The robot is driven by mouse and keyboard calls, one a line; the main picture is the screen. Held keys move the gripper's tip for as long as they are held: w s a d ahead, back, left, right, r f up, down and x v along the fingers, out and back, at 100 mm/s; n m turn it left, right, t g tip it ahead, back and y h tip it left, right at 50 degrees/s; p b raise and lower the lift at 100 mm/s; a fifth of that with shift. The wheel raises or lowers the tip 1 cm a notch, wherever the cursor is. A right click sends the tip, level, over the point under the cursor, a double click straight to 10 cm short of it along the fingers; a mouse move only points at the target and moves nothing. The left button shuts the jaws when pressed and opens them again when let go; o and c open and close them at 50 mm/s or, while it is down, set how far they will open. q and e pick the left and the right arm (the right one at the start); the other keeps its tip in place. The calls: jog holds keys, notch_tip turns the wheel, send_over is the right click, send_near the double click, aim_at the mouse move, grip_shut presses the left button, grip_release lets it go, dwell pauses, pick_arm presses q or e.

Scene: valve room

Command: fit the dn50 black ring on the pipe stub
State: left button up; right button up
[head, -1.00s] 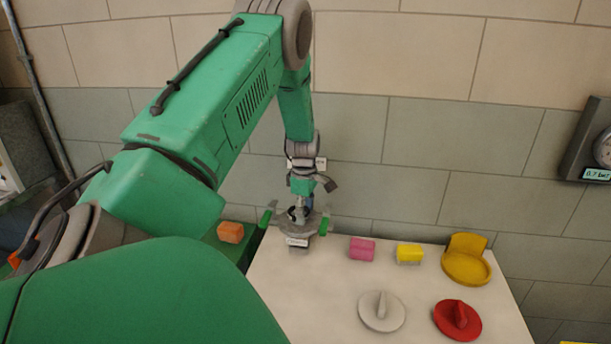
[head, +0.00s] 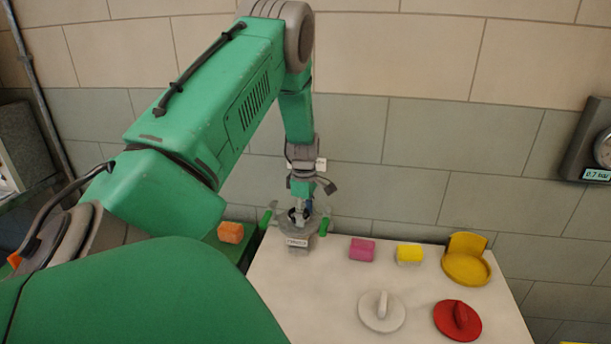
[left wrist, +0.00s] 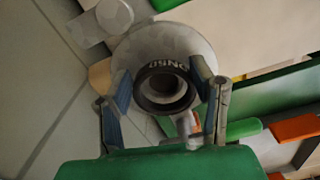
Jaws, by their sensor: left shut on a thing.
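The black ring (left wrist: 148,92), lettered DN50, sits between the two fingers of my left gripper (left wrist: 164,86) in the left wrist view. My left gripper also shows in the head view (head: 299,212), pointing down, shut on the ring. The grey pipe stub fixture (left wrist: 184,42) has a round flange behind the ring. In the head view the fixture (head: 297,228) stands at the table's back left, with a label on its front. My right gripper is not in view.
The pale table (head: 300,290) also holds a pink block (head: 362,249), a yellow block (head: 409,253), a yellow holder (head: 467,266), a white knobbed disc (head: 381,312) and a red one (head: 457,320). An orange block (head: 230,232) lies left. A tiled wall stands close behind.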

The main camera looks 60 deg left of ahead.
pick_arm(q)
jog(key=shift+f, duration=0.4)
dwell(0.8)
jog(key=o, duration=1.4)
jog(key=shift+r, duration=0.15)
notch_tip(320, 180, up, 7)
jog(key=p, duration=0.7)
